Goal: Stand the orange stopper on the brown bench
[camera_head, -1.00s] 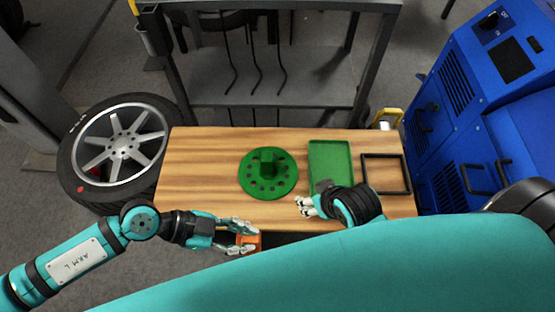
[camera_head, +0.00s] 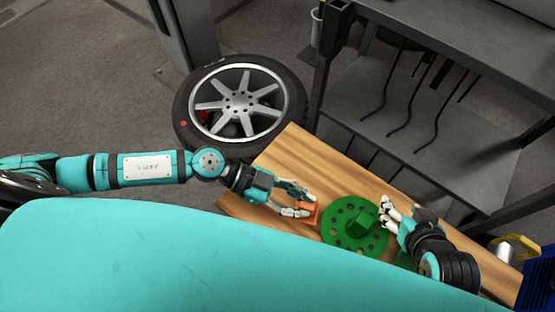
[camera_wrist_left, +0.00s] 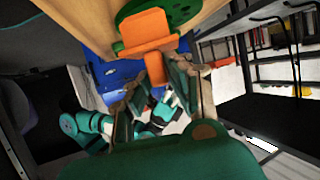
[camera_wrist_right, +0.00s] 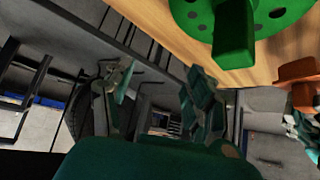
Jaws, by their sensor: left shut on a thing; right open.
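The orange stopper (camera_head: 306,214) is at the bench's near edge, left of the green disc. My left gripper (camera_head: 312,204) is shut on it. In the left wrist view the stopper (camera_wrist_left: 146,30) shows a wide block with a narrower part between the fingers (camera_wrist_left: 165,75). The stopper also shows at the right edge of the right wrist view (camera_wrist_right: 297,70). I cannot tell whether it touches the brown bench (camera_head: 292,155). My right gripper (camera_head: 385,208) is open and empty, close to the disc's right side.
The green disc (camera_head: 338,237) with holes and a raised block lies on the bench. A dark grey shelf rack (camera_head: 400,110) stands behind. The bench's far left part is clear.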

